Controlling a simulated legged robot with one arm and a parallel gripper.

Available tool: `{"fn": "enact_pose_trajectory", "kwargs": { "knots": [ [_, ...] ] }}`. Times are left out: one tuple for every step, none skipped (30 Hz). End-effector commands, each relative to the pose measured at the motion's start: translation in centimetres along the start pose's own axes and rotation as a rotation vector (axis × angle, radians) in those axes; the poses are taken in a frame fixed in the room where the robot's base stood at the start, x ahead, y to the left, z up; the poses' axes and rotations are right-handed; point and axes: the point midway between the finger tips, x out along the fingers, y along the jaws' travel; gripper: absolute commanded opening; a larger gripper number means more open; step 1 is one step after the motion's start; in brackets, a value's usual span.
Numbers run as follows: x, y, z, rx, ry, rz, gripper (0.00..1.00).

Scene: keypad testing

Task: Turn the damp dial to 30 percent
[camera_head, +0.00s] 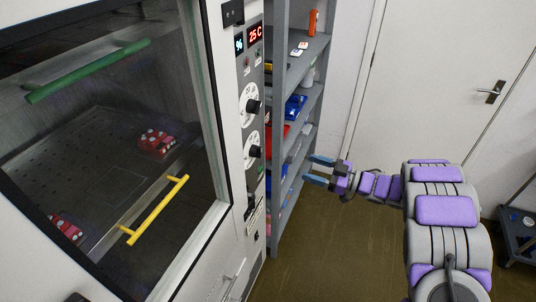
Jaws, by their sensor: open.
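A tall white cabinet with a glass door has a narrow control panel (246,73) on its right side. Two white round dials with black knobs sit one above the other, the upper dial (247,100) and the lower dial (251,145). I cannot read their labels or settings, or tell which is the damp dial. Above them a red display (255,33) reads 25C, and a blue display (239,43) shows a percent sign; its number is not readable. My gripper (318,171) is open and empty, right of the dials and apart from them, pointing left.
A grey shelf rack (281,150) with several objects stands just right of the panel, behind my gripper. A closed white door (435,90) is at the back. Brown floor (325,255) is clear.

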Motion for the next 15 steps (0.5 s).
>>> {"fn": "enact_pose_trajectory", "kwargs": {
  "knots": [
    [0.2,-0.1,-0.3,0.050,-0.006,-0.002,0.68],
    [0.2,-0.1,-0.4,0.076,-0.010,-0.003,0.68],
    [0.2,-0.2,-0.5,0.107,-0.014,-0.004,0.68],
    [0.2,-0.2,-0.5,0.126,-0.017,-0.005,0.68],
    [0.2,-0.3,-0.5,0.141,-0.019,-0.007,0.68],
    [0.2,-0.3,-0.6,0.155,-0.020,-0.007,0.68],
    [0.3,-0.3,-0.6,0.162,-0.021,-0.007,0.68],
    [0.4,-0.4,-0.6,0.168,-0.022,-0.008,0.68],
    [0.6,-0.4,-0.6,0.171,-0.022,-0.009,0.68],
    [0.8,-0.4,-0.5,0.172,-0.023,-0.010,0.68],
    [1.1,-0.5,-0.5,0.171,-0.022,-0.011,0.68],
    [1.6,-0.5,-0.5,0.171,-0.022,-0.012,0.68],
    [2.0,-0.5,-0.5,0.170,-0.022,-0.013,0.68],
    [2.5,-0.6,-0.5,0.170,-0.022,-0.014,0.68],
    [3.1,-0.6,-0.5,0.169,-0.021,-0.014,0.68]
  ]
}}
